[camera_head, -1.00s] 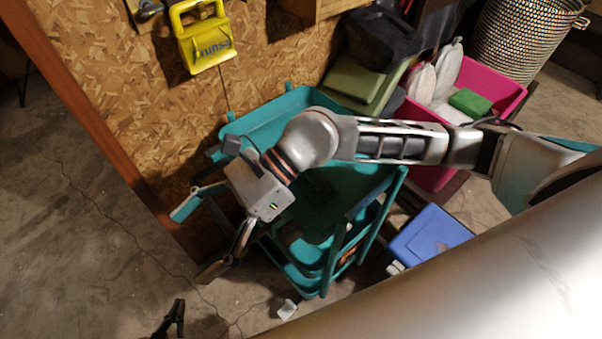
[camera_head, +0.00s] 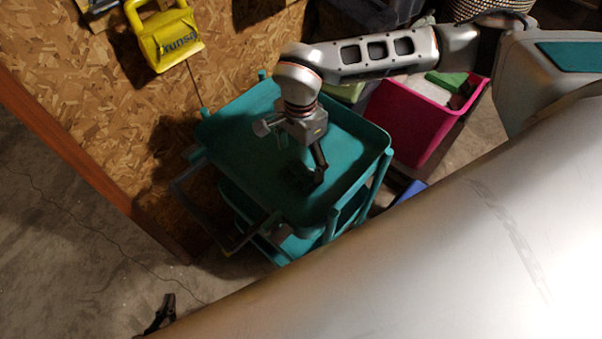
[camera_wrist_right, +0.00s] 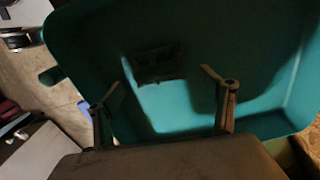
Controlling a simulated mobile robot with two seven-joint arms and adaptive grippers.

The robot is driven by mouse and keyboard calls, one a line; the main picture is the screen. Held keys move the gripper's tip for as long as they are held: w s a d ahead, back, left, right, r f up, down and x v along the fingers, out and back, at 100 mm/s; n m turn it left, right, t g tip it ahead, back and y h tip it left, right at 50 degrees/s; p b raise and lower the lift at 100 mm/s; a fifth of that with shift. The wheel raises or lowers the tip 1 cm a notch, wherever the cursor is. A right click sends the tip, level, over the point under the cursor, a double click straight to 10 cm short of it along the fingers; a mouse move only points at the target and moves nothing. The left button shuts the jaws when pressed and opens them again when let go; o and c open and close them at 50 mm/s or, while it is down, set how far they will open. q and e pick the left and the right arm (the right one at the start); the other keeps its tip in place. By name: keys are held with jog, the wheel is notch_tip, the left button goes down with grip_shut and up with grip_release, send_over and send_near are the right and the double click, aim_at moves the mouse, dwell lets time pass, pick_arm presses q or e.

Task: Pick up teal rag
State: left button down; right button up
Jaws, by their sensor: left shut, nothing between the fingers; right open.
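I cannot pick out a teal rag for certain against the teal top tray (camera_head: 235,150) of the cart. A dark patch lies on the tray floor, showing in the right wrist view (camera_wrist_right: 158,62); I cannot tell if it is cloth or shadow. My right gripper (camera_head: 291,155) is over the tray, pointing down. In the right wrist view its fingers (camera_wrist_right: 160,79) are spread and empty, with the patch beyond them. My left gripper (camera_head: 166,312) is at the bottom left, over the floor, shut and empty.
The tray has raised rims, and lower shelves sit beneath it. A chipboard wall (camera_head: 110,120) stands behind and to the left, with a yellow case (camera_head: 165,40) on it. A pink bin (camera_head: 408,115) stands right of the cart. The floor at left is clear.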

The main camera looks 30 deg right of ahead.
aim_at(301, 168)
jog(key=f, duration=0.4)
jog(key=shift+s, duration=0.2)
jog(key=c, duration=1.2)
notch_tip(301, 168, up, 20)
jog(key=shift+p, duration=0.65)
jog(key=o, duration=0.5)
jog(key=c, duration=0.4)
jog(key=shift+o, duration=0.2)
jog(key=shift+s, duration=0.1)
